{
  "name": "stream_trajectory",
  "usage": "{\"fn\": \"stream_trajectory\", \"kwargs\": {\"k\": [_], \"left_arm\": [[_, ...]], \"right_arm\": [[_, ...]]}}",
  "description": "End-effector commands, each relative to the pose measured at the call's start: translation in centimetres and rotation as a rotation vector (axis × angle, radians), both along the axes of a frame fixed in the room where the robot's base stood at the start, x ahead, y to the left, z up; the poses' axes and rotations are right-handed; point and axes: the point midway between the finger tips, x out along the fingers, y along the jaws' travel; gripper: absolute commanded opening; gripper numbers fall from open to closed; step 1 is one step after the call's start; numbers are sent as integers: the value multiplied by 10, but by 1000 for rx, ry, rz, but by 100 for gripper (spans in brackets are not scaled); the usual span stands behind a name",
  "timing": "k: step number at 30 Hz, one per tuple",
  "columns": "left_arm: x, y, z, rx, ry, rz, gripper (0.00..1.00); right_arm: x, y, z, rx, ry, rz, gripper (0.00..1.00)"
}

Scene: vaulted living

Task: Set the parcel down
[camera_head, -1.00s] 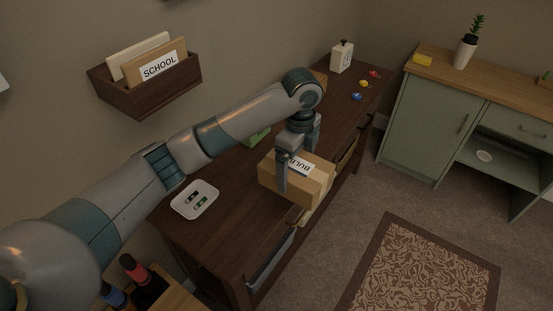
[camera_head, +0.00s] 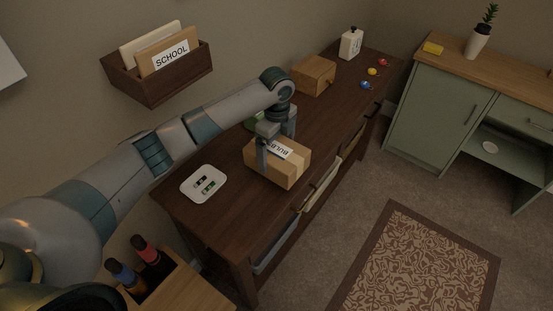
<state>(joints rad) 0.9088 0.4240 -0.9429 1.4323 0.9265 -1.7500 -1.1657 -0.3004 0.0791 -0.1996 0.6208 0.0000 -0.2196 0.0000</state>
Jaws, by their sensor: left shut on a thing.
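The parcel (camera_head: 283,172) is a tan cardboard box with a white label that reads like "BULB". It is at the front part of the dark wooden sideboard (camera_head: 233,215), over its top. My left gripper (camera_head: 277,148) comes down from above and is shut on the parcel, one finger showing on its near left side. Whether the parcel's underside touches the sideboard top I cannot tell. My right gripper is not in view.
A white tray (camera_head: 191,191) with small items lies left of the parcel. A green thing (camera_head: 254,123) is partly hidden behind my arm. A wooden box (camera_head: 313,68), a white clock-like block (camera_head: 351,45) and coloured pieces (camera_head: 372,72) stand farther back. Bare top lies between.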

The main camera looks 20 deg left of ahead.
Motion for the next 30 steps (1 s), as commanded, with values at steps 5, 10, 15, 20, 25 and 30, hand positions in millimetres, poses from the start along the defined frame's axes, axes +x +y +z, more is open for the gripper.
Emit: {"fn": "stream_trajectory", "kwargs": {"k": [5,10,15,20,25,30], "left_arm": [[-1,0,-14,1,2,1,62],[-1,0,-33,2,2,1,62],[0,0,-39,1,-1,0,62],[0,0,-39,1,-1,0,62],[0,0,-42,1,1,0,96],[-1,0,-42,1,1,0,100]], "right_arm": [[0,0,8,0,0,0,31],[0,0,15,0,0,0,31],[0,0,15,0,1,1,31],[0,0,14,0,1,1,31],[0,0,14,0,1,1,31],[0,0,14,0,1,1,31]]}}
